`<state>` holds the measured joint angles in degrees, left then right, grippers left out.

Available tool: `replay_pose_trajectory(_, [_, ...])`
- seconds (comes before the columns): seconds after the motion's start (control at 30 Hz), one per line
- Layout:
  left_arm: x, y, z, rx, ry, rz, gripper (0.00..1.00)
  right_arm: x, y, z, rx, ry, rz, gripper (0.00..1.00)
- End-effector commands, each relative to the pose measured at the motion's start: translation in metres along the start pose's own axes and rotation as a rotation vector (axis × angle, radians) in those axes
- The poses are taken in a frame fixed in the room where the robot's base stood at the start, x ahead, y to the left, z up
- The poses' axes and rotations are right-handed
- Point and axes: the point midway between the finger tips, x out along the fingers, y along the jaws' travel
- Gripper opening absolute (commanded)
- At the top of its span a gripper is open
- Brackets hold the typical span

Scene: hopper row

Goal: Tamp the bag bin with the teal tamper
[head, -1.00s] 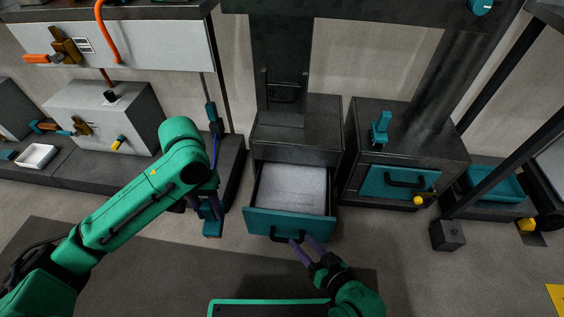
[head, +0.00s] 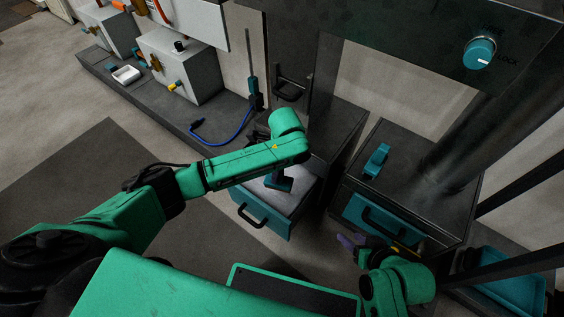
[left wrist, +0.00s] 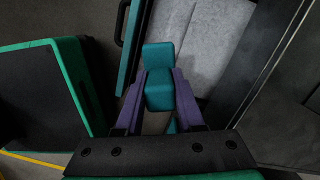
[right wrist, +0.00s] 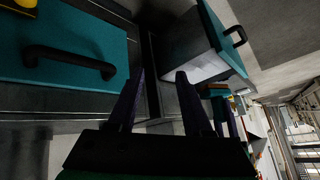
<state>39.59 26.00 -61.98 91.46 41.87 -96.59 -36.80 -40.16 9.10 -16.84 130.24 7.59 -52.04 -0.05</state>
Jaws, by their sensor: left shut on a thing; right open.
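The bag bin is a pulled-out drawer with a teal front (head: 262,222) and a grey bag-like filling (head: 303,190). My left gripper (head: 277,172) is shut on the teal tamper (head: 279,183), over the drawer's opening. In the left wrist view the tamper (left wrist: 159,75) sits between the purple fingers, with the grey filling (left wrist: 215,40) beyond it. I cannot tell whether its foot touches the filling. My right gripper (head: 350,241) is open and empty, right of the drawer; its fingers also show in the right wrist view (right wrist: 160,75). My left arm hides part of the drawer.
A second cabinet with a shut teal drawer (head: 385,222) stands to the right, a teal block-like part (head: 376,161) on its top. A blue cable (head: 225,138) lies on the low plinth to the left. A teal tray (head: 510,275) is at lower right.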

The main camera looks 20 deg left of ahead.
Motion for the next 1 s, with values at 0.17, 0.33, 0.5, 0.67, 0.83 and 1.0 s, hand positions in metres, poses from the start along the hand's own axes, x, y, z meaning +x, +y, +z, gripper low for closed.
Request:
replay_pose_trajectory(0.17, [0.004, -0.017, -0.003, 0.329, 0.0, -0.041, 0.0, -0.02, 0.009, -0.001, 0.0, -0.087, 0.035, 0.5])
replay_pose_trajectory(0.33, [0.007, -0.018, -0.003, 0.379, 0.001, -0.046, 0.0, -0.021, 0.011, 0.001, 0.0, -0.1, 0.039, 0.5])
replay_pose_trajectory(0.5, [0.007, -0.018, -0.003, 0.377, 0.001, -0.045, 0.0, -0.021, 0.011, 0.001, 0.0, -0.101, 0.04, 0.5])
replay_pose_trajectory(0.67, [0.005, -0.018, -0.002, 0.377, 0.0, -0.045, 0.0, -0.032, 0.017, 0.001, 0.002, -0.147, 0.06, 0.5])
replay_pose_trajectory(0.83, [0.019, -0.018, -0.003, 0.377, -0.001, -0.045, 0.0, -0.031, 0.019, 0.007, 0.003, -0.172, 0.065, 0.5])
replay_pose_trajectory(1.0, [0.04, -0.018, -0.006, 0.377, -0.001, -0.045, 0.0, -0.004, 0.004, 0.004, -0.002, -0.035, 0.012, 0.5])
